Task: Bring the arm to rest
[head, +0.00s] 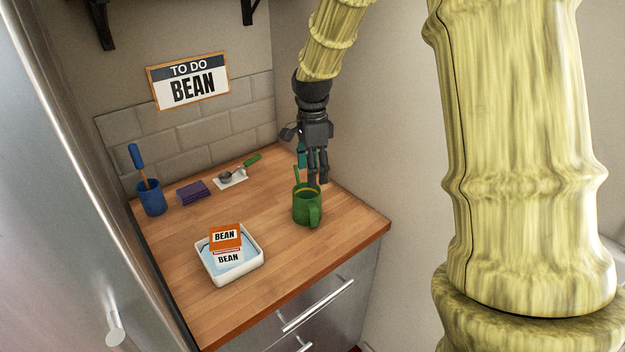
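My gripper (318,168) hangs fingers down at the back right of the wooden counter, just above and behind the green mug (307,207). Its fingers look close together, but I cannot tell whether they are open or shut. I see nothing clearly held between them. My arm (331,38), in a yellow bamboo-like pattern, comes down from the top of the view. A large part of my arm also fills the right side.
On the counter (300,262) stand a white tray (236,277) with BEAN boxes (226,238), a blue cup (151,201) with a blue-handled tool, a purple block (193,193) and a green-handled scoop (240,170). A BEAN sign (190,83) hangs on the wall. The right front counter is clear.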

